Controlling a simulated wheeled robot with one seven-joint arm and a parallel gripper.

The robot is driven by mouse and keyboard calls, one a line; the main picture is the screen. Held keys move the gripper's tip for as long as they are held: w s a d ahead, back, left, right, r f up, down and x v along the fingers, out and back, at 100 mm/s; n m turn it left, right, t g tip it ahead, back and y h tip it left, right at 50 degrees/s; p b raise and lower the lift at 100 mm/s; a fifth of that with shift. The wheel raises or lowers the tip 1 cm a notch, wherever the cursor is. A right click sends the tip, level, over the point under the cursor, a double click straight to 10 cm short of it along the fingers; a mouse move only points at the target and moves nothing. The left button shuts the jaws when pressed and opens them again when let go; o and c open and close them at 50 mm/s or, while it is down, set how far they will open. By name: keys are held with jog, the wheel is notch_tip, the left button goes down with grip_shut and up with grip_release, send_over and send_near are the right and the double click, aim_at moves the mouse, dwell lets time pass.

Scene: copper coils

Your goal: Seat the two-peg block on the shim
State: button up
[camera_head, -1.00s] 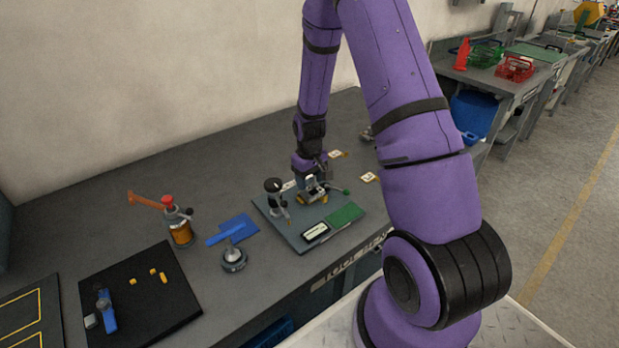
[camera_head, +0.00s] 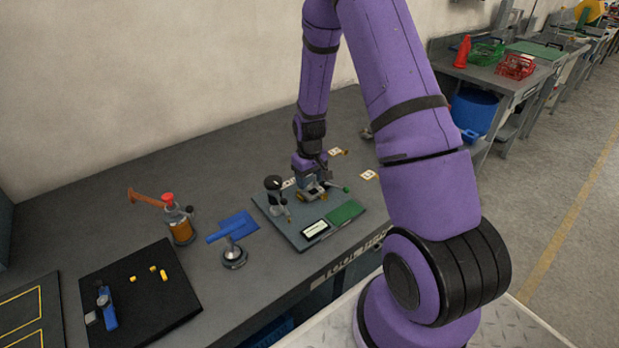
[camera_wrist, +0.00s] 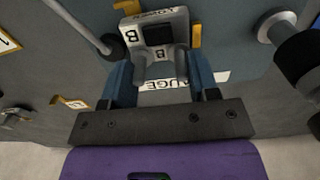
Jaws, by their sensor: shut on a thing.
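My gripper (camera_wrist: 160,85) is shut on the grey two-peg block (camera_wrist: 152,20), marked with the letter B. In the wrist view, the block sits between the blue fingers and its two pegs point back toward the camera. Yellow pieces (camera_wrist: 197,26) show beside the block; they may be the shim or its holder, but I cannot tell. In the head view, my gripper (camera_head: 312,184) is low over the back part of the grey fixture plate (camera_head: 285,226). The block's underside is hidden, so I cannot tell whether it touches anything below.
A green pad (camera_head: 345,212) and a small display (camera_head: 315,229) lie in front.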

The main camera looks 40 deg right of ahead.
jog(key=o, duration=1.3)
jog(key=shift+o, duration=0.2)
jog(key=shift+r, duration=0.1)
notch_tip(320, 180, up, 7)
dwell(0.5)
dwell(0.8)
